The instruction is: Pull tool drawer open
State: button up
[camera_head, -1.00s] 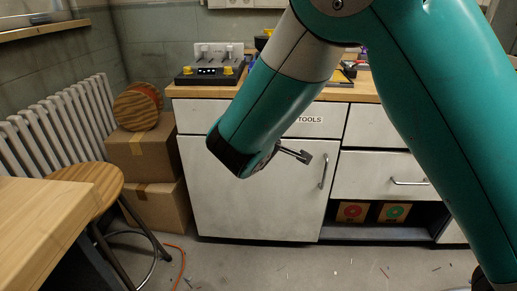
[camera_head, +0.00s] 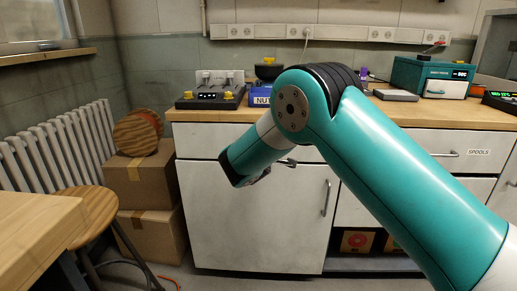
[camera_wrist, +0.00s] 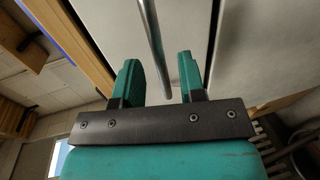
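The tool drawer (camera_head: 200,142) is the pale drawer front under the bench top; my arm covers most of it and its label. No gap shows at its edges, so it looks closed. In the wrist view, its metal bar handle (camera_wrist: 153,35) runs lengthwise between the two fingers of my gripper (camera_wrist: 159,78). The fingers are open, one on each side of the bar, with visible space on both sides. The lower end of the bar shows between the fingers.
Below is a cabinet door with an upright handle (camera_head: 326,197). The SPOOLS drawer (camera_head: 470,153) is to the right. The bench top (camera_head: 205,115) carries a power unit, a blue bin and a teal box. A stool (camera_head: 88,208) and cardboard boxes (camera_head: 150,235) stand left.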

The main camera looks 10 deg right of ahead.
jog(key=shift+x, duration=1.4)
grip_shut()
